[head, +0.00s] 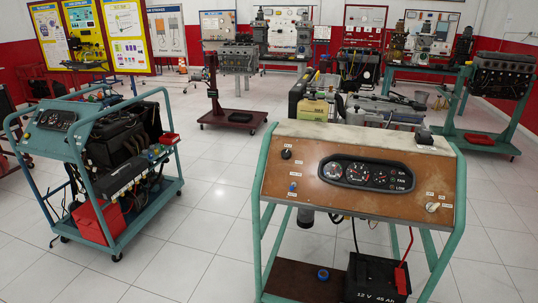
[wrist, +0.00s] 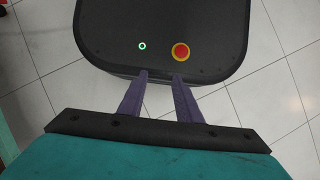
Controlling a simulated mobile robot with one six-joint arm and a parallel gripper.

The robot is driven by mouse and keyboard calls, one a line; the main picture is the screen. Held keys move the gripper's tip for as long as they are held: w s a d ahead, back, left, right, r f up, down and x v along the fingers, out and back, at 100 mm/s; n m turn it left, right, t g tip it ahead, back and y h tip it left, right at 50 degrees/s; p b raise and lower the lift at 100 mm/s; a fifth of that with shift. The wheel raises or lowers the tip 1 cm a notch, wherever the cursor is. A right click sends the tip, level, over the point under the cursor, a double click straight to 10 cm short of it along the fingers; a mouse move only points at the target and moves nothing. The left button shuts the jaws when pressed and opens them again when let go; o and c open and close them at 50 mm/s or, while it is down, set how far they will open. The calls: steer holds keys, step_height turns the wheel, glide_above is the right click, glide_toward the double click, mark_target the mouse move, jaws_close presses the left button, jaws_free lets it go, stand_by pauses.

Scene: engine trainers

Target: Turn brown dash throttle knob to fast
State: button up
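The brown dash panel (head: 335,187) stands in the right half of the head view, on a green-framed engine trainer. It bears a black round knob (head: 286,154) at upper left, a small blue-tipped switch (head: 293,188) below it, and a cream knob (head: 433,207) at right. Their labels are too small to read, so I cannot tell which is the throttle knob or its setting. My gripper (wrist: 161,80) shows in the wrist view, with two purple fingers apart and nothing between them. It is not in the head view, away from the panel.
A gauge cluster (head: 367,173) fills the panel's middle. A black battery (head: 376,278) sits low under the panel. A blue trainer cart (head: 118,175) with a red box stands at left. Tiled floor (head: 215,215) between them is clear. More trainers line the back wall.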

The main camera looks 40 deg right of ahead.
steer(key=shift+w, duration=0.1)
steer(key=shift+o, duration=0.2)
steer(key=o, duration=0.3)
steer(key=shift+o, duration=0.8)
steer(key=shift+w+d+r, duration=0.15)
steer(key=shift+w+d, duration=0.1)
steer(key=w+d+r+n+t+h+p, duration=0.3)
steer(key=w+d+r+n+h, duration=0.2)
steer(key=w+d+r, duration=0.6)
steer(key=w+d+r+n+t+h+p, duration=0.35)
steer(key=w+d+r, duration=0.55)
steer(key=d+r, duration=0.4)
steer(key=w+d+r+n+t+h+p, duration=0.1)
steer(key=d+r, duration=0.4)
steer(key=r, duration=0.6)
steer(key=w+d+r+n+t+h+p, duration=0.2)
steer(key=w+d+r+n+h, duration=0.2)
steer(key=r, duration=0.7)
steer(key=w+d+r+n+t+h+p, duration=0.1)
steer(key=w+d+r+n, duration=0.4)
steer(key=r, duration=0.7)
steer(key=shift+d+n+t+h+p, duration=0.35)
steer(key=shift+d+h+p, duration=0.45)
steer(key=shift+h, duration=0.45)
